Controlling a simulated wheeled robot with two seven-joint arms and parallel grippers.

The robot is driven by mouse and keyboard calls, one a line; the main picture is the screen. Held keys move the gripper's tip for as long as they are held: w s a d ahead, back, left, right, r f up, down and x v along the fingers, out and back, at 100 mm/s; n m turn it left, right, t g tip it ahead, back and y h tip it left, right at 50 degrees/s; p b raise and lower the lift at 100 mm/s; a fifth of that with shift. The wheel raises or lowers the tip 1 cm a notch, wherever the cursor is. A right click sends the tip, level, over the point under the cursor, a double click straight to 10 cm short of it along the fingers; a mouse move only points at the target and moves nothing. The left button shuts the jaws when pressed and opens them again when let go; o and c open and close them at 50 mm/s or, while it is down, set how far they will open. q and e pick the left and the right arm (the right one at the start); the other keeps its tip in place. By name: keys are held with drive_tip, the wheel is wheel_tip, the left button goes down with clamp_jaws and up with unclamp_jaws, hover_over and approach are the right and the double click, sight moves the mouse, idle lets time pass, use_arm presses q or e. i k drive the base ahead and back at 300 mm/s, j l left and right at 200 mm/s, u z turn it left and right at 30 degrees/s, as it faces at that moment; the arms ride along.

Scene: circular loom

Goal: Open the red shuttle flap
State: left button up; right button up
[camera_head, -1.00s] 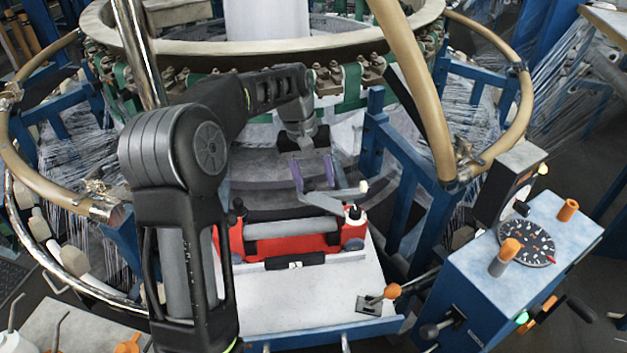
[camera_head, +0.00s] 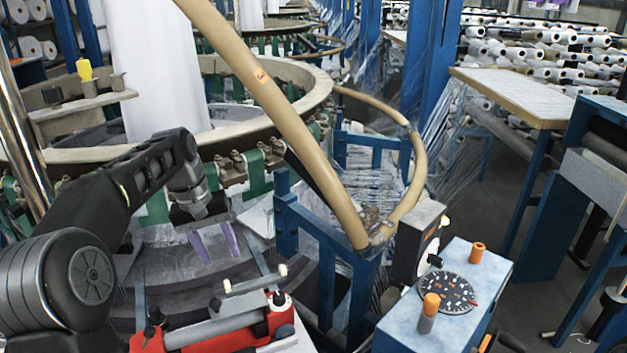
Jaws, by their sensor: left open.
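The red shuttle (camera_head: 282,318) sits at the bottom of the head view, cut off by the lower edge. A grey roller (camera_head: 215,330) lies along its top. A pale bar with white knobs (camera_head: 255,280) stands just behind and above the shuttle; I cannot tell whether it is the flap or how far the flap is open. My left gripper (camera_head: 216,246) points down behind the shuttle, over the grey curved track. Its two purple fingers are apart, with nothing seen between them. My right gripper is not in view.
The loom's grey curved track (camera_head: 170,272) runs behind the shuttle. A blue frame (camera_head: 330,255) and a slanting tan tube (camera_head: 275,115) stand to the right. A blue control box (camera_head: 455,300) with a dial and orange knobs is at the lower right. A wooden-topped table (camera_head: 515,95) stands farther back.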

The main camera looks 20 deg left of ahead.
sight(218, 311)
drive_tip(key=k+l, duration=0.8)
drive_tip(key=l, duration=0.1)
